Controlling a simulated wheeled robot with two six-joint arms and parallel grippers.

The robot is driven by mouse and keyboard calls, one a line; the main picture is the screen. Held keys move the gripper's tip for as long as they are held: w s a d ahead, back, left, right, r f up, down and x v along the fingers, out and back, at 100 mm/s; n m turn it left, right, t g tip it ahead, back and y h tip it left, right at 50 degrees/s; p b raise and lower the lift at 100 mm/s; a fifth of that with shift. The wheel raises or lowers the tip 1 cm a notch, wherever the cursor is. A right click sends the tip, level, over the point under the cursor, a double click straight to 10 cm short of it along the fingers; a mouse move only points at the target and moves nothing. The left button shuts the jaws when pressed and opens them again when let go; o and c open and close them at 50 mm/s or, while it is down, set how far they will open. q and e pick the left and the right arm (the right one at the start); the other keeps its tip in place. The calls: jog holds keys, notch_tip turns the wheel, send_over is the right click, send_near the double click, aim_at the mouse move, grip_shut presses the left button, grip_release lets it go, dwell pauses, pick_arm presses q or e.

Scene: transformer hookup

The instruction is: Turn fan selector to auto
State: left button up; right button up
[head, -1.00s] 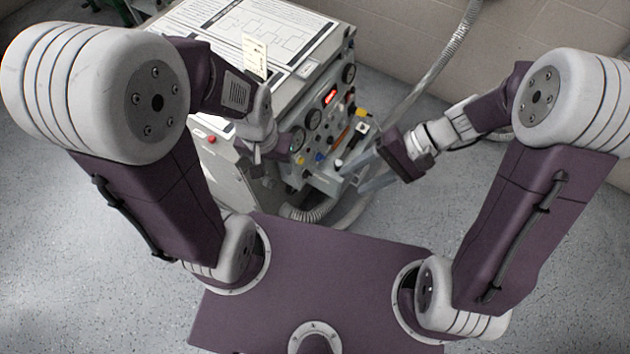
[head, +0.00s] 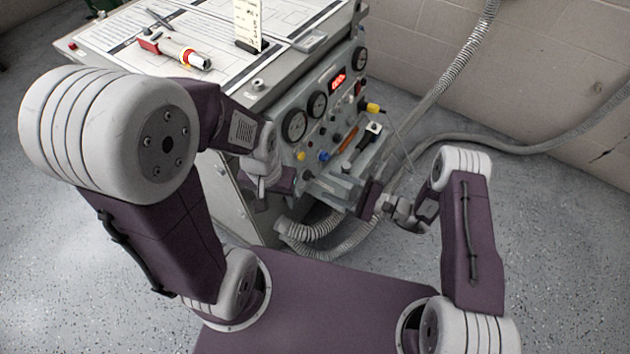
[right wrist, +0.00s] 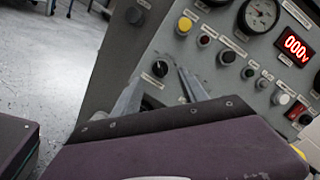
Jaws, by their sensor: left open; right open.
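In the right wrist view a black rotary knob (right wrist: 160,68) with a white pointer mark sits low on the grey control panel (right wrist: 225,55). I cannot read its label, so I cannot tell for sure that it is the fan selector. My right gripper (right wrist: 158,80) is open, and its two fingers reach toward the panel on either side of this knob. I cannot tell whether they touch it. In the head view my right gripper (head: 335,186) is low at the panel's front. My left gripper (head: 262,188) is open and empty beside the cabinet's left front side.
The panel carries gauges (head: 295,124), a red display (head: 338,80), a yellow knob (right wrist: 185,24) and several small buttons. Papers (head: 110,40) and a red-and-white tool (head: 180,50) lie on the cabinet top. Grey hoses (head: 310,232) run low in front and at the right.

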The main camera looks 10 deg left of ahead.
aim_at(313, 178)
jog(key=a, duration=0.3)
jog(key=w+a+b, duration=0.1)
jog(key=a, duration=0.2)
jog(key=shift+w+a, duration=0.1)
grip_shut()
jog(key=shift+m, duration=0.3)
jog(key=m+t, duration=0.1)
jog(key=m, duration=0.3)
jog(key=shift+p, duration=0.35)
jog(key=shift+m+t+p, duration=0.25)
jog(key=shift+m+t, duration=0.3)
jog(key=shift+m, duration=0.9)
jog(key=shift+m+t+p, duration=0.25)
jog(key=shift+m+t, duration=0.3)
jog(key=shift+m, duration=0.9)
